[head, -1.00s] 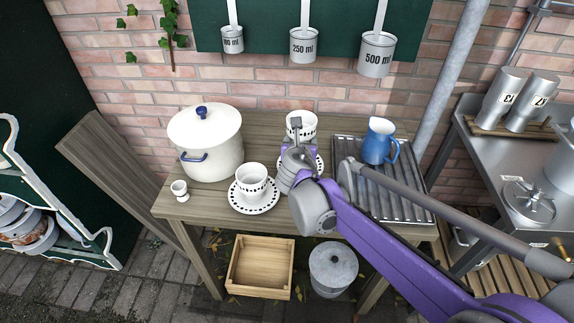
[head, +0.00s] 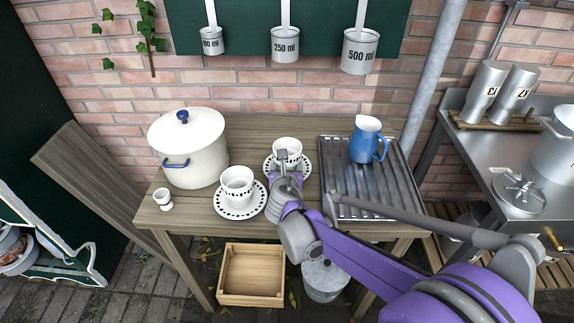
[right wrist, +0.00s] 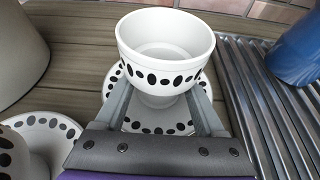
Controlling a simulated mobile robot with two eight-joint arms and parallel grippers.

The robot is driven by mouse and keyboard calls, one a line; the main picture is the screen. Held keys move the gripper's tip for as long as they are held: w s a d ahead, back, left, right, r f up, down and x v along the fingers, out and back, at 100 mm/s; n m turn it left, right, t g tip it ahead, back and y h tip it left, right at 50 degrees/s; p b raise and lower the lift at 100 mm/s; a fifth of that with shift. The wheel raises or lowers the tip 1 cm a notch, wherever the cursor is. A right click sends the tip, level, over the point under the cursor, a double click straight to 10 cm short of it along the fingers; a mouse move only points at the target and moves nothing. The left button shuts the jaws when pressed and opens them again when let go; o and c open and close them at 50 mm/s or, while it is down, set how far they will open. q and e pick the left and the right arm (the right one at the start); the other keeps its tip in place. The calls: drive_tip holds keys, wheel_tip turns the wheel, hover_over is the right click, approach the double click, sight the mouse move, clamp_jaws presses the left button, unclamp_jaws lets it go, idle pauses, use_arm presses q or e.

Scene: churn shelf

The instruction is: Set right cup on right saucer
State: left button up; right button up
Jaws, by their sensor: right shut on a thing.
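The right cup (head: 287,149), white with black dots, is upright over the right saucer (head: 306,165) on the wooden table. My right gripper (head: 283,169) is shut on the cup from the near side. In the right wrist view the fingers of my right gripper (right wrist: 169,99) lie on both sides of the lower part of the cup (right wrist: 165,52). The dotted saucer (right wrist: 157,123) shows beneath it. I cannot tell whether the cup's foot touches the saucer. My left gripper is not in view.
The left cup (head: 237,182) stands on its saucer (head: 240,210) close on the left. A white pot (head: 189,150) and an egg cup (head: 163,197) are farther left. A blue jug (head: 366,141) stands on the ridged metal drainer (head: 377,190) at the right.

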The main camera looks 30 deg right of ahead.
drive_tip(key=o, duration=1.4)
drive_tip(key=shift+o, duration=0.2)
drive_tip(key=shift+r, duration=0.15)
drive_tip(key=p+v, duration=0.2)
drive_tip(key=v, duration=1)
drive_tip(key=shift+p, duration=0.3)
